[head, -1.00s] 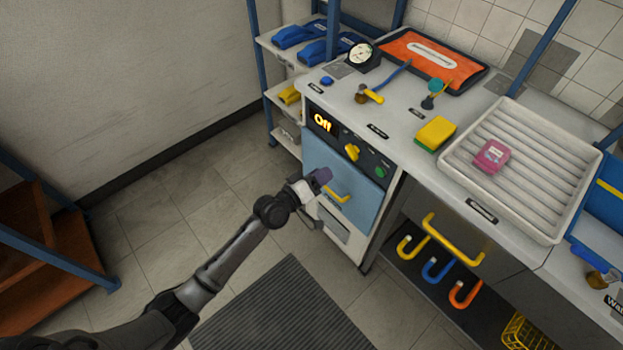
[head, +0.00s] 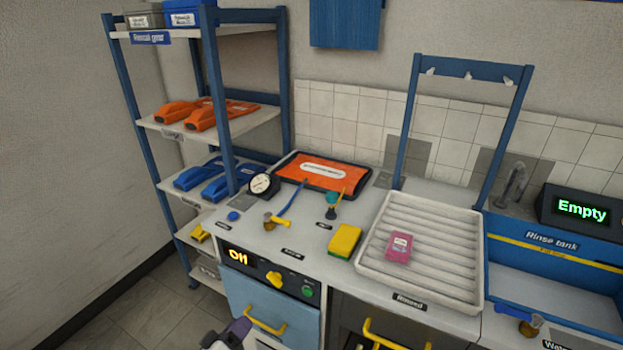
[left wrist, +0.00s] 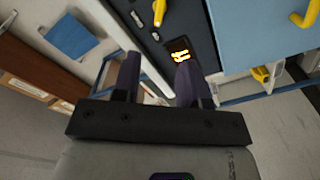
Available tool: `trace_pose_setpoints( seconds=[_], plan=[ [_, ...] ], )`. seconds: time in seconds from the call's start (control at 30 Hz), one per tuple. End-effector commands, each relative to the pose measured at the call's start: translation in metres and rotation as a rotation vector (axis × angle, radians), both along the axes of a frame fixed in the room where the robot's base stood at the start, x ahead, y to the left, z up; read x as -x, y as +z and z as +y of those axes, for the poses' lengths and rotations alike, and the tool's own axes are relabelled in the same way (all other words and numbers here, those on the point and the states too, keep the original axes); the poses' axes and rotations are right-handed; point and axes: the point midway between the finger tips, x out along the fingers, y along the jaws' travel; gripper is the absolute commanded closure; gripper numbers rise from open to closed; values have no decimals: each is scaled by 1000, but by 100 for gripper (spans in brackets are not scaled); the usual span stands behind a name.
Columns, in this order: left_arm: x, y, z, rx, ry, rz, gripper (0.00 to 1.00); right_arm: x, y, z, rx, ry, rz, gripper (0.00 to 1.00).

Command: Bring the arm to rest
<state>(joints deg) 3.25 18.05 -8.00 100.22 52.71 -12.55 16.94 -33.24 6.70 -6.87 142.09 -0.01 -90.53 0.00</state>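My left gripper (head: 232,334) shows at the bottom edge of the head view, in front of the blue drawer front (head: 275,318) with its yellow handle (head: 265,322). Most of the left arm is out of the picture. In the left wrist view the two dark fingers of the left gripper (left wrist: 157,68) stand apart with nothing between them. The control panel's lit orange display (left wrist: 180,55) lies beyond the fingers. My right gripper is in neither view.
The bench holds a pressure gauge (head: 262,185), a yellow sponge (head: 345,240) and a white ribbed tray (head: 470,270) bearing a pink box (head: 398,247). A blue shelf rack (head: 217,100) stands left. A rinse tank (head: 560,262) is at right. Floor at lower left is clear.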

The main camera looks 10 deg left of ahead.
Motion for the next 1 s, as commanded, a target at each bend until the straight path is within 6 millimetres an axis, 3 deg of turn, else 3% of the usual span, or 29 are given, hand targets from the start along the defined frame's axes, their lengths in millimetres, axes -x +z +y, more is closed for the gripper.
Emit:
trace_pose_setpoints(
  seconds=[0.17, 0.3, 0.57, 0.67, 0.8, 1.0],
  plan=[
    [6, -22, -12, -122, -85, 98, 61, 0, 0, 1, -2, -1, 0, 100],
    [22, -45, -25, -383, -218, 236, 61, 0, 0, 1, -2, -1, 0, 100],
    [67, -30, -24, -878, -335, 419, 61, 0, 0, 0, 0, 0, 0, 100],
    [94, -24, -18, -1009, -330, 500, 61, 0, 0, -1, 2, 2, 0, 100],
    [152, -20, -10, -1127, -294, 638, 61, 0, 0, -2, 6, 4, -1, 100],
    [223, -24, -12, -1132, -257, 724, 61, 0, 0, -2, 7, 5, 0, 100]
  ],
)
